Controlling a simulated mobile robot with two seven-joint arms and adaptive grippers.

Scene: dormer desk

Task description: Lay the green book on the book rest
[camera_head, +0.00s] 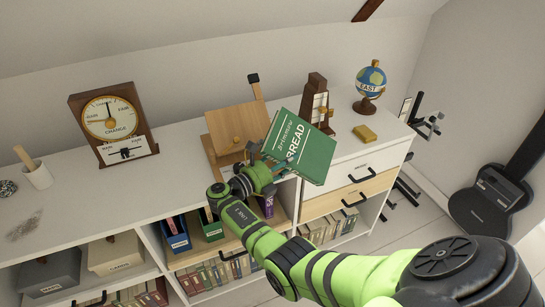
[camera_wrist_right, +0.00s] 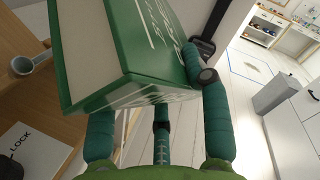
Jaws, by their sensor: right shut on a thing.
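The green book (camera_head: 305,147), with BREAD on its cover, is held tilted above the front edge of the white cabinet top. My right gripper (camera_head: 273,170) is shut on its lower left part. In the right wrist view the book (camera_wrist_right: 125,45) sits between my teal fingers (camera_wrist_right: 155,108). The wooden book rest (camera_head: 235,125) stands on the cabinet top just left of the book, its sloped board bare where I can see it. The book and my gripper hide its lower right part. My left gripper is not in view.
A brown metronome-like object (camera_head: 317,98), a globe (camera_head: 371,81) and a small yellow block (camera_head: 364,133) stand right of the rest. A barometer (camera_head: 112,119) and a white cup (camera_head: 38,175) stand left. The white top (camera_head: 120,190) is clear between barometer and rest.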

